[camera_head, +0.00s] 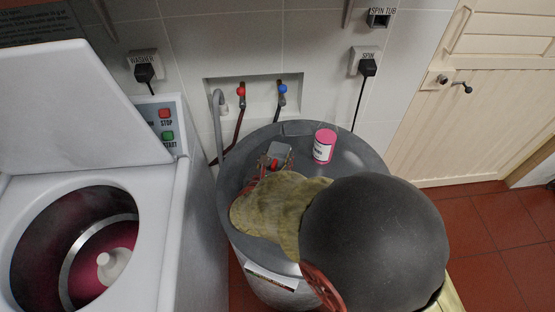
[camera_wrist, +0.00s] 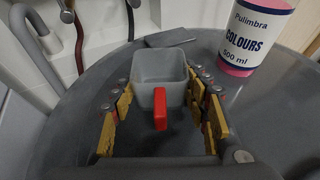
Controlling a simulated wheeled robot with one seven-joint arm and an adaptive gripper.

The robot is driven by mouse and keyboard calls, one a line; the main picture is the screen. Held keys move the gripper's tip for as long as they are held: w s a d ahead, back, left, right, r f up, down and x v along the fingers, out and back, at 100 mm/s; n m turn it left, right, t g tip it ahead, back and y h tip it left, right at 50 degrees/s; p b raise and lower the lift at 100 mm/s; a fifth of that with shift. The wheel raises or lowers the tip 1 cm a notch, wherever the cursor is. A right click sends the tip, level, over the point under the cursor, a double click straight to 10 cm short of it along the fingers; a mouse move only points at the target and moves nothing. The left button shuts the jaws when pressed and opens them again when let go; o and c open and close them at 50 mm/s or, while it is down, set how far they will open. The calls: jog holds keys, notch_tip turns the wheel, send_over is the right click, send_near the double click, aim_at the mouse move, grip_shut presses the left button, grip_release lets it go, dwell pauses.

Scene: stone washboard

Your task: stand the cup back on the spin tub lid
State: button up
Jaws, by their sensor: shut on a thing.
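The cup (camera_wrist: 160,85) is a small grey, square-sided vessel with a red handle (camera_wrist: 160,109) facing the wrist camera. It looks upright. My gripper (camera_wrist: 162,90) is shut on it, with a yellow-padded finger on each side. In the head view the cup (camera_head: 280,150) shows over the back left part of the grey round spin tub lid (camera_head: 350,152), in my gripper (camera_head: 274,163). I cannot tell whether its base touches the lid. My arm hides the front right of the lid.
A pink bottle (camera_head: 324,147) labelled "COLOURS" stands on the lid, right of the cup. Behind are a grey hose (camera_head: 218,118) and red (camera_head: 241,91) and blue (camera_head: 282,89) taps. The open washer (camera_head: 165,215) stands at left. Bare lid lies right of the bottle.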

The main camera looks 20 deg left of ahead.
jog(key=o, duration=1.2)
jog(key=shift+c, duration=0.2)
jog(key=shift+r, duration=0.15)
jog(key=shift+s+r, duration=0.15)
jog(key=shift+s, duration=0.1)
jog(key=p+v, duration=0.3)
jog(key=v, duration=0.8)
jog(key=shift+s, duration=0.25)
jog(key=shift+d, duration=0.1)
